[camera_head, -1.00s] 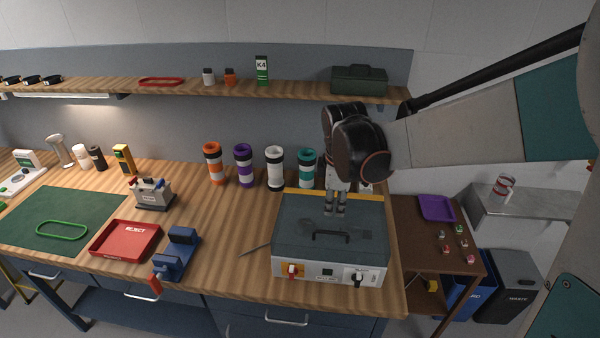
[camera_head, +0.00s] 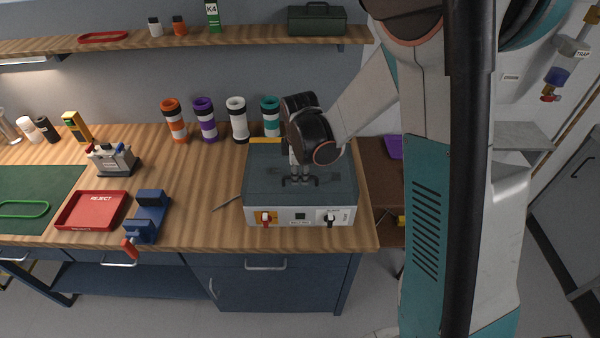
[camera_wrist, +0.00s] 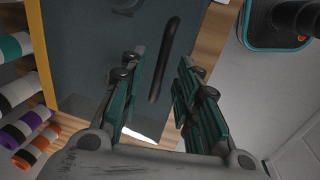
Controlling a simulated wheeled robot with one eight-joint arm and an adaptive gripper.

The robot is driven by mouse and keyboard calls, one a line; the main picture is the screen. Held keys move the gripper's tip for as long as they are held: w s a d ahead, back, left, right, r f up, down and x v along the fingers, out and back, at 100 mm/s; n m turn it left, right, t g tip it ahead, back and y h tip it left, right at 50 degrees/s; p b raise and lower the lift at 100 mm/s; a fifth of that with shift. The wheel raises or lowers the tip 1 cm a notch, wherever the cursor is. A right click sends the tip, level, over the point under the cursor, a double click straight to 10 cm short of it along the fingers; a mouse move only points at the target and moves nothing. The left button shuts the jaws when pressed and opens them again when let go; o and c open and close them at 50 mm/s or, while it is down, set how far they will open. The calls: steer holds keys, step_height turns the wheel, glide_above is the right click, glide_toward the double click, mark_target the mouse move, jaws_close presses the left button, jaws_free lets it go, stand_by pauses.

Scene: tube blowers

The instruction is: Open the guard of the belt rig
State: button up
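The belt rig (camera_head: 285,210) is a pale box on the bench with a dark, see-through guard (camera_head: 265,180) shut flat over its top. A black bar handle (camera_head: 312,182) sits on the guard. My gripper (camera_head: 299,178) points down over this handle. In the wrist view my gripper (camera_wrist: 160,75) is open, with a finger on each side of the black handle (camera_wrist: 172,40). The handle appears in the gap between them, nearer the left finger. I see no contact, and the height over the handle is hard to tell.
A blue vise (camera_head: 147,215) and a red reject tray (camera_head: 92,210) lie left. A shelf (camera_head: 240,40) runs above.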

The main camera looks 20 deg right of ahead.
steer(key=shift+f, duration=0.3)
jaws_close()
steer(key=shift+r, duration=0.1)
